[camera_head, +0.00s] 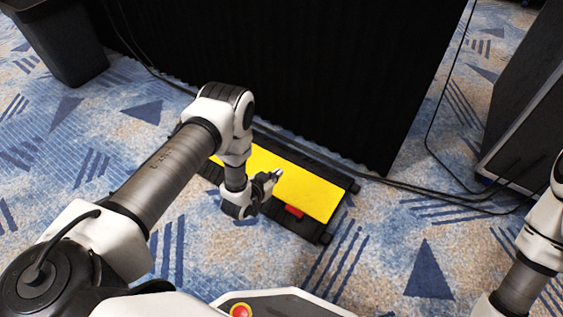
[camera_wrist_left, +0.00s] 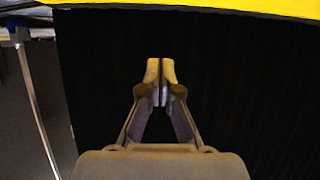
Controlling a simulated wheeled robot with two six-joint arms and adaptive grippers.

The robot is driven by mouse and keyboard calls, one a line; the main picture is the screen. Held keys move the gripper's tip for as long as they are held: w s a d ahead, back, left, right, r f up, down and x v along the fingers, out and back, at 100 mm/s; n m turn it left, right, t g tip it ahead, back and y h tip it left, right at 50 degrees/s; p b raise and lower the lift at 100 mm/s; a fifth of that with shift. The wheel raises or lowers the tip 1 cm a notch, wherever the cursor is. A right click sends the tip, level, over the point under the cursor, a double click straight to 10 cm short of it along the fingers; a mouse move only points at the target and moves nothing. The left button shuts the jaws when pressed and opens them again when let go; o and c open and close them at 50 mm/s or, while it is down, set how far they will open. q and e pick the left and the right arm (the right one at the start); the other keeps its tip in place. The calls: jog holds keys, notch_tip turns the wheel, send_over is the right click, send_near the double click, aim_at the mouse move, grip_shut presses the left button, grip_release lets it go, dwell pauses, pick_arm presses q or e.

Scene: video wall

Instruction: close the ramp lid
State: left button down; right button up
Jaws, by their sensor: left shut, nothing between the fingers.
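The ramp is a low black cable ramp (camera_head: 314,232) on the carpet, in the middle of the head view. Its yellow lid (camera_head: 318,193) lies over it, flat or nearly so; I cannot tell whether it is fully down. A red piece (camera_head: 294,211) shows at the lid's near edge. My left gripper (camera_head: 277,174) is shut and empty, over the lid in the head view; contact is unclear. The left wrist view shows its fingertips (camera_wrist_left: 161,70) together, with a yellow strip, likely the lid (camera_wrist_left: 250,5), along the top edge. My right gripper is out of view.
A black curtain (camera_head: 290,70) hangs behind the ramp. Black cables (camera_head: 420,187) run along its foot to the right. A dark case (camera_head: 525,110) stands at right and a dark bin (camera_head: 60,45) at far left. Patterned carpet (camera_head: 390,250) is clear at front right.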

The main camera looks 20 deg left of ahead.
pick_arm(q)
jog(key=shift+t, duration=0.6)
jog(key=f, duration=0.1)
jog(key=s+f+b, duration=0.1)
jog(key=s+f, duration=0.1)
jog(key=f, duration=0.1)
jog(key=shift+s+a+b, duration=0.1)
jog(key=shift+a+b, duration=0.05)
jog(key=shift+b, duration=0.25)
jog(key=shift+s+f+b, duration=0.25)
jog(key=shift+s+f, duration=0.05)
jog(key=shift+f, duration=0.6)
jog(key=shift+s+f+b, duration=0.25)
jog(key=shift+s+f, duration=0.05)
jog(key=shift+f, duration=0.6)
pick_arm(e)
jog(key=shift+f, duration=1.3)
pick_arm(q)
jog(key=shift+r, duration=0.1)
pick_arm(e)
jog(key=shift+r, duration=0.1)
